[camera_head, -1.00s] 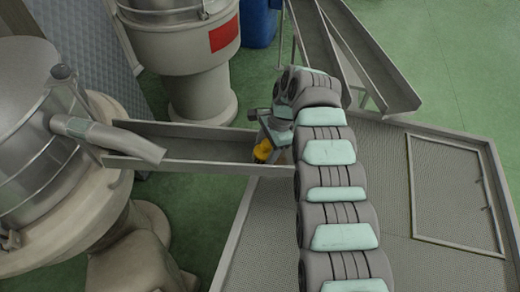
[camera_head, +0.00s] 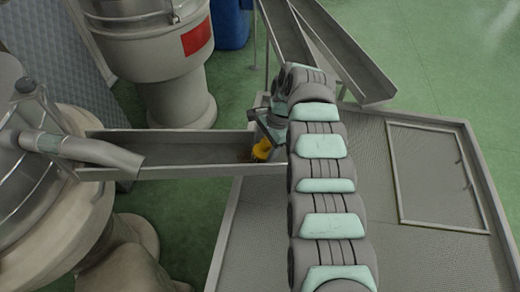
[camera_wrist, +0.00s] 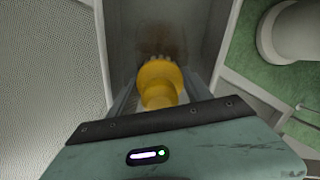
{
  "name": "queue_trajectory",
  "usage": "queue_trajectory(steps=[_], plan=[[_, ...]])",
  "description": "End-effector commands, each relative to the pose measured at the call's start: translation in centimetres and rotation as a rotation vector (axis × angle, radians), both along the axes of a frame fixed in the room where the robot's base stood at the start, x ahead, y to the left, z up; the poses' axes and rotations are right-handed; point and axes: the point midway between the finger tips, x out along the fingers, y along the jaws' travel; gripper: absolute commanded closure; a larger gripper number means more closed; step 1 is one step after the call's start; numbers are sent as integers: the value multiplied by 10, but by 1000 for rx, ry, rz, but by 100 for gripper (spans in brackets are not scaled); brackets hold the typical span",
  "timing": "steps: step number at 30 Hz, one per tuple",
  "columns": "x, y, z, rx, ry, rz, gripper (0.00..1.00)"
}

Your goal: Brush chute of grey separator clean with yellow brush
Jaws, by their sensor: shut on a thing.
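The grey separator (camera_head: 22,180) stands at the left in the head view, with a curved spout over its open metal chute (camera_head: 190,150). The chute runs right towards my arm. My gripper (camera_head: 262,140) is at the chute's right part, partly hidden by my arm. It is shut on the yellow brush (camera_head: 262,149), which is at the chute. In the wrist view the yellow brush (camera_wrist: 158,82) points into the chute (camera_wrist: 185,25), and a brown stain (camera_wrist: 160,48) shows on the chute floor just beyond the brush. Whether the bristles touch the floor I cannot tell.
A second separator with a red label (camera_head: 197,38) stands behind the chute. Two more metal troughs (camera_head: 345,55) slope at the upper right. A textured metal platform (camera_head: 250,245) with a raised rim lies below my arm. A blue drum (camera_head: 229,25) stands at the back.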

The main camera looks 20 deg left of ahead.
Motion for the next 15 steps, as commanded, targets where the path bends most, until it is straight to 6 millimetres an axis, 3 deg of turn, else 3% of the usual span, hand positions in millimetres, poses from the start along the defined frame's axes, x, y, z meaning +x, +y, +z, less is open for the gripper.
queue_trajectory(steps=[9,15], plan=[[13,-22,-7,-1,-2,-1,80],[12,-22,-7,0,1,0,80]])
